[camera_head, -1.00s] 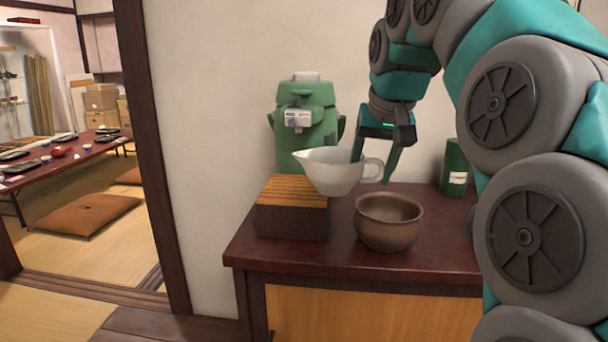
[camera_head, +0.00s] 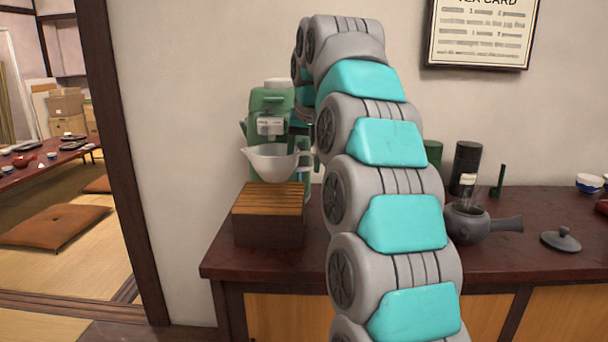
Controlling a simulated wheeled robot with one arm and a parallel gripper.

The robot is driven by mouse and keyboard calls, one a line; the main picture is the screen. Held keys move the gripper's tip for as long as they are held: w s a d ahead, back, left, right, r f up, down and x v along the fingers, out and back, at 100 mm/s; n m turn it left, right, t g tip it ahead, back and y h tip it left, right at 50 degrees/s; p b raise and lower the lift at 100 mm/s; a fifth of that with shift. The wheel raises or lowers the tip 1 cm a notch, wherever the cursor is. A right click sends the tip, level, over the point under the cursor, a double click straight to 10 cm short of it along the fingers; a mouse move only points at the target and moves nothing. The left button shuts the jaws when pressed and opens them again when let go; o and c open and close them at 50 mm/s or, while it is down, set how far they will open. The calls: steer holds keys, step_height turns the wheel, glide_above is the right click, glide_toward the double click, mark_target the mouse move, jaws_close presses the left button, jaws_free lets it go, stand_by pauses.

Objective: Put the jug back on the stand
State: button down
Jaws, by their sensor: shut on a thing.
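The white jug (camera_head: 272,164) has its spout to the left and its handle to the right. It looks upright. My gripper (camera_head: 308,158) is at the handle side and shut on the jug; my arm hides most of it. The stand, a dark box with a slatted wooden top (camera_head: 268,198), sits at the left end of the counter. The jug's base appears just at the back edge of the slats; I cannot tell whether it touches them or hangs above.
A green dispenser (camera_head: 270,108) stands behind the jug. A dark side-handled pot (camera_head: 467,222), a lid (camera_head: 561,239) and a black canister (camera_head: 466,166) are on the counter (camera_head: 500,258) to the right. My arm covers the counter's middle.

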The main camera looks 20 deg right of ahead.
steer(key=shift+f, duration=1.7)
steer(key=shift+f, duration=0.1)
steer(key=shift+c, duration=0.7)
jaws_free()
steer(key=p+v, duration=0.3)
steer(key=v, duration=0.9)
steer(key=s+a+f+n+g, duration=0.1)
steer(key=s+a+f+g, duration=0.1)
steer(key=s+f, duration=1.4)
steer(key=s+a+f+n+g, duration=0.1)
steer(key=s+f+g, duration=0.3)
steer(key=s+f, duration=1.3)
steer(key=s+a, duration=0.1)
steer(key=s, duration=0.6)
steer(key=shift+a+n, duration=0.25)
steer(key=shift+n, duration=0.15)
